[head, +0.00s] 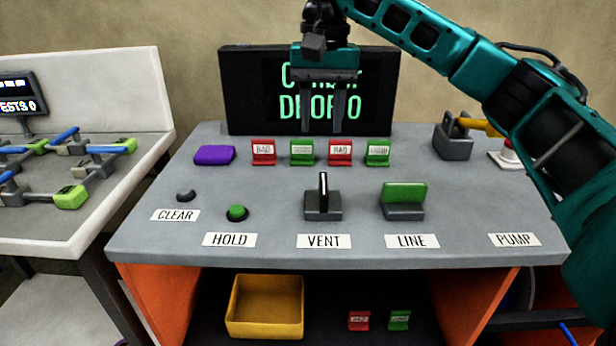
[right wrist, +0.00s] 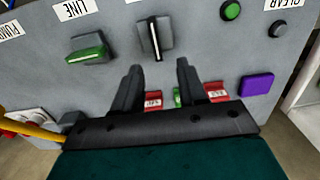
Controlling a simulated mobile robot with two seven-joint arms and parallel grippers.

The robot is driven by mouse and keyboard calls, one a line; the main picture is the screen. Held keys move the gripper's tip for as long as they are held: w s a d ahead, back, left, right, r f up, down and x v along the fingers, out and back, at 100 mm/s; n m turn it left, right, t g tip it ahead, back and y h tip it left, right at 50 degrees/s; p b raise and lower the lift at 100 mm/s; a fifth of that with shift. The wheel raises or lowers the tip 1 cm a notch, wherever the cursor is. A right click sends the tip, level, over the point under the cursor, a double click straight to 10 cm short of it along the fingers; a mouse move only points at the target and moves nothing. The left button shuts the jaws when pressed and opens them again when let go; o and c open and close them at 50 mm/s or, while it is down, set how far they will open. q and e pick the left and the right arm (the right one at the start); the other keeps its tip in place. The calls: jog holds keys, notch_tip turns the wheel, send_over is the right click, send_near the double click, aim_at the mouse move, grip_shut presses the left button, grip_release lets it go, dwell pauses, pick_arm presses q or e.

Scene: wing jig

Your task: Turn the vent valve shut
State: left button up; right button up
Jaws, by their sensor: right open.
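The vent valve (head: 323,204) is a grey block with a thin dark handle standing on it, behind the VENT label (head: 323,241). Its handle is seen edge-on and points front to back; the valve also shows in the right wrist view (right wrist: 154,38). My right gripper (head: 322,126) is open and empty, fingers pointing down, above and behind the valve, apart from it. In the right wrist view its fingertips (right wrist: 160,66) stand apart, with the valve just beyond them. My left gripper is not in view.
The line valve (head: 404,201), with a green handle turned crosswise, stands right of the vent valve. A green button (head: 237,212) is to the left. Red and green tags (head: 302,153) and a purple block (head: 214,155) line the back, before a dark screen (head: 245,90).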

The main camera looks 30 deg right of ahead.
jog(key=b, duration=0.3)
send_over(324, 184)
notch_tip(324, 184, down, 6)
jog(key=shift+r, duration=0.25)
notch_tip(324, 184, down, 6)
jog(key=shift+r+b, duration=0.2)
jog(key=shift+b, duration=0.1)
jog(key=shift+f, duration=0.65)
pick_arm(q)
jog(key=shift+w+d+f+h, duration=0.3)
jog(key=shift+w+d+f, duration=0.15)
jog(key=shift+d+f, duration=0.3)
pick_arm(e)
jog(key=shift+c, duration=0.9)
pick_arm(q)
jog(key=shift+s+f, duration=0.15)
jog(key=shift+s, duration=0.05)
pick_arm(e)
grip_shut()
